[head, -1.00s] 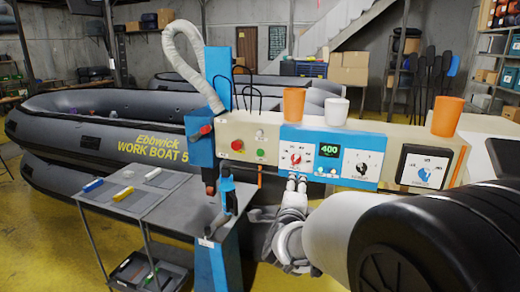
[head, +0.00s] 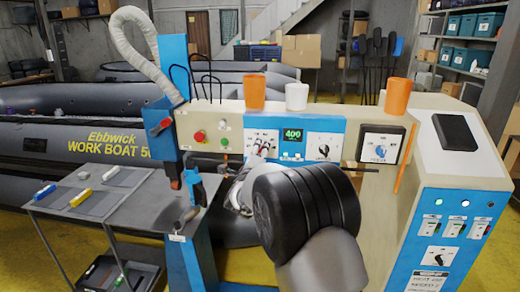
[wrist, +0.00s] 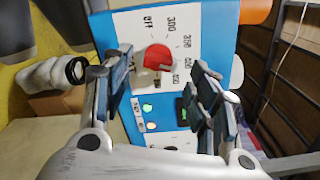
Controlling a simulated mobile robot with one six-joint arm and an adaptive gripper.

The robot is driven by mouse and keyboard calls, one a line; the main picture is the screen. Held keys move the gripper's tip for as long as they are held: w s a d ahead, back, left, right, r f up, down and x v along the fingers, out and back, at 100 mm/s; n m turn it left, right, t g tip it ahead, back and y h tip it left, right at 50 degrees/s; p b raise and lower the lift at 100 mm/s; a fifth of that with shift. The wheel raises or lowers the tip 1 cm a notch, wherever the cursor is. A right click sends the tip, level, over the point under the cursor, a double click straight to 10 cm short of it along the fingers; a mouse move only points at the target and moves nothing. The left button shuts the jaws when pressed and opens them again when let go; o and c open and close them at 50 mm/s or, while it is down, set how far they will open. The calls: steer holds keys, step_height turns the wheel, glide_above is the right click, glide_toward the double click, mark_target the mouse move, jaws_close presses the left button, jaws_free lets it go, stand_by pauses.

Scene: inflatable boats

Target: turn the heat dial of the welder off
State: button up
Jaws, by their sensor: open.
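The red heat dial (wrist: 158,57) sits on a white plate marked OFF, 300, 350 and higher numbers, on the welder's blue panel (wrist: 205,20). In the wrist view its pale pointer mark seems to face away from OFF, toward the higher numbers. My gripper (wrist: 166,80) is open, with one finger on each side of the dial in that view; whether either touches it I cannot tell. In the head view the dial (head: 264,147) is partly hidden by my gripper (head: 258,160). The green display (head: 293,134) reads 400.
A second, black dial (head: 323,151) and a blue dial (head: 380,151) are to the right. Cups, including an orange cup (head: 254,92), stand on top of the welder. A grey table (head: 100,205) with small items is at left. Red and green buttons (head: 200,136) are left of the dial.

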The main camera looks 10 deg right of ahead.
mark_target(261, 147)
steer(key=shift+x, duration=2.2)
steer(key=c, duration=1.1)
